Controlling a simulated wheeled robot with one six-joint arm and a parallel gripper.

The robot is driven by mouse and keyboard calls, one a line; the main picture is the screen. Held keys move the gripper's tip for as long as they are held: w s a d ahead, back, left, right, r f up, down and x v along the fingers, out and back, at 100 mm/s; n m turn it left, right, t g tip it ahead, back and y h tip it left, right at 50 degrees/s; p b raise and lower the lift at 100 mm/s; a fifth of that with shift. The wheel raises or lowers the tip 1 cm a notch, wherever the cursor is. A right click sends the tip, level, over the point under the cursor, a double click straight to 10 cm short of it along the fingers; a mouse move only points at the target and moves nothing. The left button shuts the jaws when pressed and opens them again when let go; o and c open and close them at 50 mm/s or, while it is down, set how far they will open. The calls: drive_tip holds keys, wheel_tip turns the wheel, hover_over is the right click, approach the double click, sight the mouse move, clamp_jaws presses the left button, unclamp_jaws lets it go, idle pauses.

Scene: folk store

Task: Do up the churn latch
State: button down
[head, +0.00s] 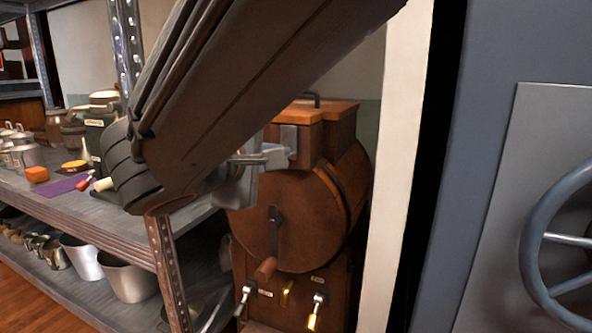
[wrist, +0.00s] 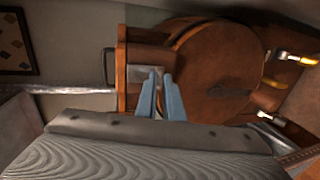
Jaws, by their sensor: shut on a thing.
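The churn is a round wooden drum (head: 268,222) on a wooden stand, right of the shelves in the head view. It lies sideways in the wrist view (wrist: 215,60). Its lid (head: 325,108), with a dark handle on top, lies flat on the square neck. The latch is a grey metal piece (head: 289,134) on the front of the neck; it also shows in the wrist view (wrist: 142,82). My gripper (head: 284,156) is at the latch, its blue-grey fingers (wrist: 162,80) shut on it. The fingers and my arm hide part of the latch, so its exact position is unclear.
A crank (head: 274,232) with a wooden grip sticks out from the drum front, above several small levers (head: 317,312). Metal shelves (head: 110,228) with pots stand left. A white post (head: 398,170) and a blue-grey door with a wheel (head: 535,240) stand right.

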drive_tip(key=shift+f+t+b, duration=0.25)
drive_tip(key=shift+t+b, duration=0.15)
drive_tip(key=shift+b, duration=0.25)
drive_tip(key=shift+w, duration=0.1)
drive_tip(key=c, duration=1.9)
unclamp_jaws()
drive_tip(key=p+v, duration=0.1)
drive_tip(key=v, duration=0.6)
drive_tip(key=shift+s, duration=0.35)
drive_tip(key=shift+a+r, duration=0.1)
